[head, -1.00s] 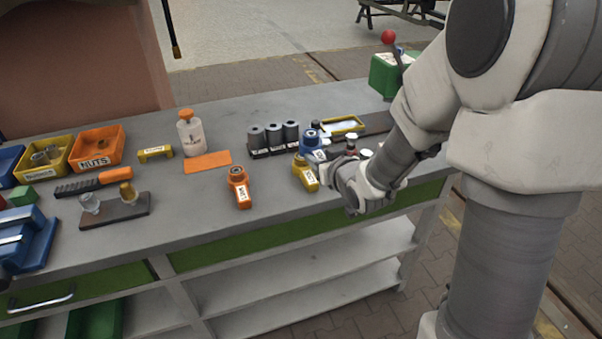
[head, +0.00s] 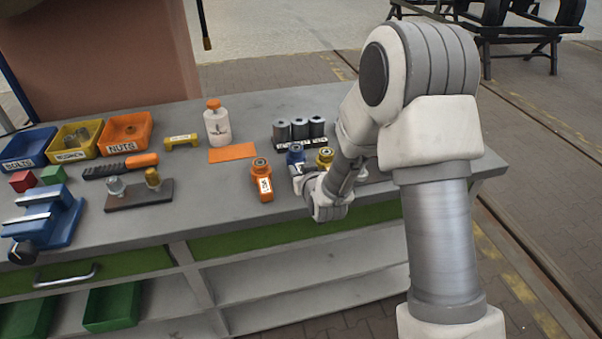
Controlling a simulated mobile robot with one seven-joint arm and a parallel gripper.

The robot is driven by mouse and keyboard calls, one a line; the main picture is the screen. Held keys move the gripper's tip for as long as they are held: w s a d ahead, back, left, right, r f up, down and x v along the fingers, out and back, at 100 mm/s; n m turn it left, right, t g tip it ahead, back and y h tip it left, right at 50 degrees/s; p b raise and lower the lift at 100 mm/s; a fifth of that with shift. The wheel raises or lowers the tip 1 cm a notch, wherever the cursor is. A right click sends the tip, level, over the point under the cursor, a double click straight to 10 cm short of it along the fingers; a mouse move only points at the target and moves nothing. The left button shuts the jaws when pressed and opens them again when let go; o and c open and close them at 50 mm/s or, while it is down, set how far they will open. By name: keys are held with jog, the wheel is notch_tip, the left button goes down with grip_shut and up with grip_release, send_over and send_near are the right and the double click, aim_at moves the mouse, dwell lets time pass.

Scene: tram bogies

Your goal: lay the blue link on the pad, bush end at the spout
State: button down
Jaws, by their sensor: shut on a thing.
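The blue link (head: 296,157) shows its round bush end up and away from me, between the orange link and the yellow link. My gripper (head: 304,181) is shut on its near part; the fingertips and that part are mostly hidden by the wrist. The flat orange pad (head: 232,155) lies bare on the bench, to the left of the held link. A white bottle (head: 217,127) with an orange top (head: 213,103) stands just behind the pad; I cannot make out which way its spout points.
The orange link (head: 262,183) lies between pad and gripper, towards the front. The yellow link (head: 325,157) is just right of the blue one. Several grey cylinders (head: 299,131) stand behind. The bench front (head: 215,205) is clear.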

jog(key=shift+f, duration=0.5)
jog(key=shift+f, duration=0.15)
jog(key=c, duration=0.9)
grip_release()
jog(key=shift+f+b, duration=0.1)
jog(key=shift+b, duration=0.2)
jog(key=o, duration=0.4)
